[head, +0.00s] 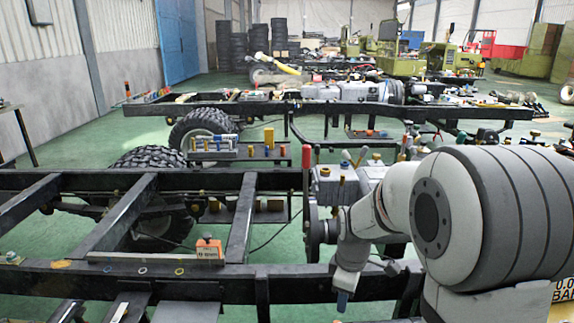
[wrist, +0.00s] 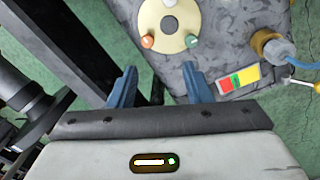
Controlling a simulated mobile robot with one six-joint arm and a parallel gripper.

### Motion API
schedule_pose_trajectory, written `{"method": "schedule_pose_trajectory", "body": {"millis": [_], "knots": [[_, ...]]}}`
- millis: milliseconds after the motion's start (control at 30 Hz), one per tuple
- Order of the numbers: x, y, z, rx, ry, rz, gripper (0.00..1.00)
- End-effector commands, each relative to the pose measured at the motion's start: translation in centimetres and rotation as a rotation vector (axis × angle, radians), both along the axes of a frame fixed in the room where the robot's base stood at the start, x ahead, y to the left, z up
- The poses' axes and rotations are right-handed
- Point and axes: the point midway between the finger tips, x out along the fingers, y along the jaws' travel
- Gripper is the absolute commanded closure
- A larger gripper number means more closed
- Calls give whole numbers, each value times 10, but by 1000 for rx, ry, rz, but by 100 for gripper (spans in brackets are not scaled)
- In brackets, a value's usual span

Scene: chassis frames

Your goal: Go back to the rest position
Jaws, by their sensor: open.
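My gripper shows in the wrist view (wrist: 159,68) with its two blue fingers apart and nothing between them. In the head view my gripper (head: 342,300) hangs downward at the lower middle, by the near black chassis rail (head: 200,275). In the wrist view a grey metal box (wrist: 225,35) lies beyond the fingertips. I cannot tell how far the fingers are from the box.
An orange block (head: 209,249) sits on the near rail. Black crossbeams and a large tyre (head: 150,158) lie to the left of my arm. A second chassis (head: 330,110) stands behind. Open green floor (head: 90,125) shows at the left.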

Motion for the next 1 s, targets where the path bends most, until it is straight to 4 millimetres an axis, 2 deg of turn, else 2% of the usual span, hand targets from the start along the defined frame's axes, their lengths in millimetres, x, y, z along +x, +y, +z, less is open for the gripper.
{"method": "schedule_pose_trajectory", "body": {"millis": [33, 100, 300, 400, 500, 633, 767, 1000], "knots": [[-15, 0, 36, 5, -23, -85, 55], [-36, 0, 67, 15, -45, -222, 55], [-98, 0, 137, 60, -103, -609, 55], [-127, 0, 162, 87, -126, -786, 55], [-150, 1, 178, 113, -143, -930, 55], [-168, 1, 187, 137, -154, -1051, 55], [-175, -1, 188, 145, -157, -1099, 55], [-175, -1, 187, 146, -158, -1103, 55]]}}
